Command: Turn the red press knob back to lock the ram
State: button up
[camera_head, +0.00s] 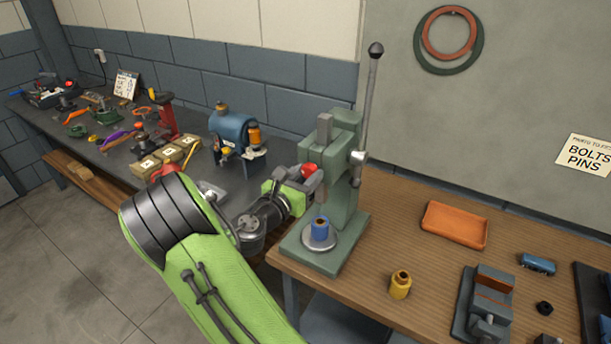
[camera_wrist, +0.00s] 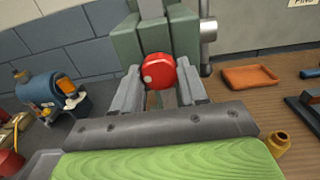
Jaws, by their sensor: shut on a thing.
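The red press knob (camera_head: 308,170) is on the front of the green arbor press (camera_head: 344,200). In the wrist view the round red knob (camera_wrist: 160,72) sits between the two grey fingers of my gripper (camera_wrist: 161,88), with a pale dot on its left side. My gripper (camera_head: 305,178) is shut on the knob, reaching it from the left in the head view. The press's grey ram (camera_head: 324,135) stands upright above. The long lever (camera_head: 370,100) points up, with a black ball on top. A blue part (camera_head: 320,227) stands on the round plate below the knob.
A brass bushing (camera_head: 400,284), an orange tray (camera_head: 455,224) and a grey vise (camera_head: 484,305) are on the wooden bench right of the press. A blue machine (camera_head: 232,132) and several small boxes are on the dark bench to the left.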

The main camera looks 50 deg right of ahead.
jog(key=shift+c, duration=0.2)
jog(key=m+b, duration=0.1)
jog(key=m, duration=0.3)
jog(key=shift+m, duration=0.4)
jog(key=m+b, duration=0.2)
jog(key=m, duration=0.2)
jog(key=shift+w+f+m, duration=0.1)
jog(key=shift+m, duration=0.2)
jog(key=m+b, duration=0.2)
jog(key=m, duration=0.2)
jog(key=shift+b, duration=0.4)
jog(key=shift+m+b, duration=1.3)
jog(key=shift+m, duration=0.9)
jog(key=o, duration=1)
jog(key=shift+o, duration=0.2)
